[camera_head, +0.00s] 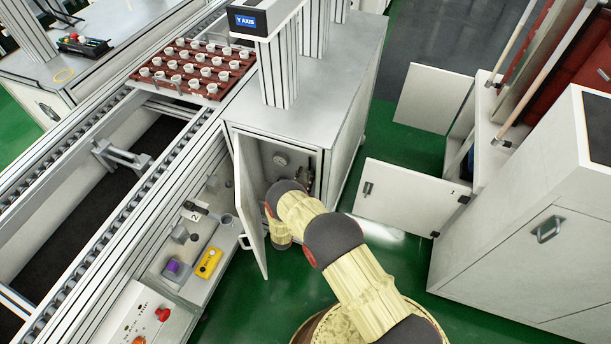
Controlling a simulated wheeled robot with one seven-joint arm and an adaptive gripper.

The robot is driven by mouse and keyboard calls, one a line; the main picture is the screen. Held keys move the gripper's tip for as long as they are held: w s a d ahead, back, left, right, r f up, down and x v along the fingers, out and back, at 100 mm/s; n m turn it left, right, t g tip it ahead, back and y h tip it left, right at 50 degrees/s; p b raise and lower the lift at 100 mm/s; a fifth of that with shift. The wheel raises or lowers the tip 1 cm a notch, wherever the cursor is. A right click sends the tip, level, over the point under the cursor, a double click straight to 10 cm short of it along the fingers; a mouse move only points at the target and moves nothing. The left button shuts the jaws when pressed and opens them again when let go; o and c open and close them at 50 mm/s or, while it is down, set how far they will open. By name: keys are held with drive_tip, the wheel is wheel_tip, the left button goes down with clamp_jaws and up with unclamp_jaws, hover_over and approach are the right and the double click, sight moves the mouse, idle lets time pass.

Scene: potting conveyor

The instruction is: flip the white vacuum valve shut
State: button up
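The white vacuum valve cannot be made out for sure. An open grey cabinet (262,140) under the Y AXIS column holds a round pale gauge-like part (281,159) on its back wall. Small dark and metallic fittings (309,176) sit to the right of it, partly hidden by my arm. My arm reaches up from the bottom right to the cabinet opening, and its last visible links bend down behind the open door's edge. My gripper is not visible; my own arm or the door hides it.
The cabinet door (249,205) stands open left of my arm, close to it. A roller conveyor (75,165) with a red tray (170,85) of white cups runs at left. Another open cabinet door (405,197) is at right. Green floor lies between.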

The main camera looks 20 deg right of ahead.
drive_tip(key=shift+w+d+r, duration=0.1)
drive_tip(key=shift+w+d, duration=0.05)
drive_tip(key=shift+w, duration=0.05)
drive_tip(key=shift+c, duration=0.7)
clamp_jaws()
